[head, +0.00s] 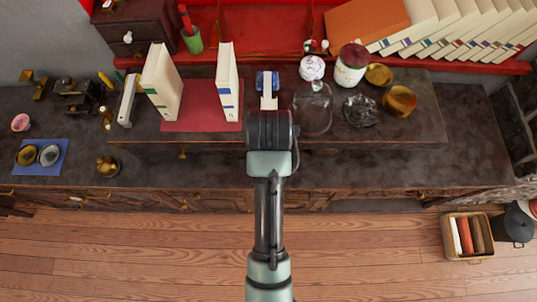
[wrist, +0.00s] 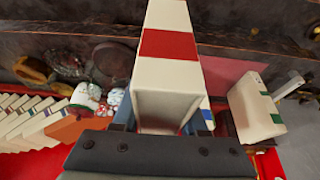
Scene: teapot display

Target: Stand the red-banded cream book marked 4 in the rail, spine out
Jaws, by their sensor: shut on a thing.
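The cream book with a red band (wrist: 168,45) fills the middle of the wrist view, its plain end towards the camera. No number can be read on it. My gripper (wrist: 165,122) is shut on it, with blue fingers on both sides. In the head view my gripper (head: 267,82) is over the dark counter, just right of the red mat, and only a narrow cream strip of the book shows; my arm hides the rest. I cannot pick out the rail with certainty. A row of leaning cream books (head: 455,32) stands on the red shelf at the back right.
On the red mat (head: 190,119) stand a green-banded cream book (head: 163,85) and a blue-banded one (head: 228,85), with a pale upright piece (head: 127,101) to the left. A glass vessel (head: 312,112), a lidded jar (head: 350,66) and brass pots (head: 399,101) crowd the right.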

